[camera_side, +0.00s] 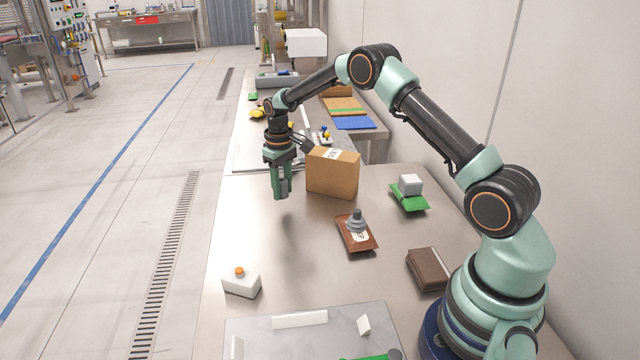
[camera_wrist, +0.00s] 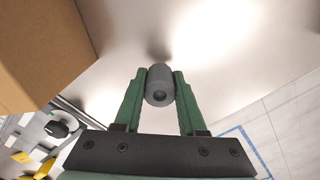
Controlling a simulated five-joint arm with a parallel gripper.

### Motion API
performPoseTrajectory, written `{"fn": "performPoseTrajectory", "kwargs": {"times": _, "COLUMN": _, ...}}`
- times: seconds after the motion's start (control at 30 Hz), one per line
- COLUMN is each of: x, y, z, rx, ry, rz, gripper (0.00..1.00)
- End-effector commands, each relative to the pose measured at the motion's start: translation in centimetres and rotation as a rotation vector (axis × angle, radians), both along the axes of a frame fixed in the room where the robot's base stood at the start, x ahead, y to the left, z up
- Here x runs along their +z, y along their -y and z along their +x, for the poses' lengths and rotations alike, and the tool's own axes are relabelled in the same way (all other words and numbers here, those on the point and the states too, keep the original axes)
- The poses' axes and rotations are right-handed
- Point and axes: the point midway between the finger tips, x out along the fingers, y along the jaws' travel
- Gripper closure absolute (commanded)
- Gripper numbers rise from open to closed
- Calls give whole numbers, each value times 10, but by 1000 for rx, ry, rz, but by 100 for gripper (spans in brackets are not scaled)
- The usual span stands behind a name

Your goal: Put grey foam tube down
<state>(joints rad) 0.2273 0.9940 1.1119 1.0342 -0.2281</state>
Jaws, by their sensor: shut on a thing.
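My gripper (camera_side: 281,193) points down above the steel table, left of the cardboard box. Its green fingers (camera_wrist: 160,88) are shut on the grey foam tube (camera_wrist: 159,84), which shows end-on between the fingertips in the wrist view. In the side view the tube (camera_side: 285,188) shows only in part between the fingers. A soft shadow lies on the table below, and the tube appears to be held a little above the surface.
A cardboard box (camera_side: 332,177) stands close to the right of my gripper. The table (camera_side: 285,265) is bare in front.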

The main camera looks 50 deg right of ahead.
Motion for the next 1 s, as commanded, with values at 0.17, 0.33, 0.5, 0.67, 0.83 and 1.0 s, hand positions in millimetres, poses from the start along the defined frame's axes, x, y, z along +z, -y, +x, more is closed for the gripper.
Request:
{"fn": "performPoseTrajectory", "kwargs": {"times": 0.17, "x": -28, "y": 0, "z": -1, "rx": 0, "ry": -3, "rz": 1, "gripper": 100}}
{"fn": "performPoseTrajectory", "kwargs": {"times": 0.33, "x": -33, "y": 0, "z": 0, "rx": 0, "ry": 0, "rz": 0, "gripper": 100}}
{"fn": "performPoseTrajectory", "kwargs": {"times": 0.5, "x": -33, "y": 0, "z": 0, "rx": 0, "ry": -1, "rz": 0, "gripper": 100}}
{"fn": "performPoseTrajectory", "kwargs": {"times": 0.67, "x": -35, "y": 0, "z": 0, "rx": 0, "ry": -1, "rz": 0, "gripper": 41}}
{"fn": "performPoseTrajectory", "kwargs": {"times": 0.83, "x": -35, "y": 0, "z": 0, "rx": 0, "ry": -1, "rz": 0, "gripper": 30}}
{"fn": "performPoseTrajectory", "kwargs": {"times": 1.0, "x": -35, "y": 0, "z": 0, "rx": 0, "ry": -1, "rz": 0, "gripper": 30}}
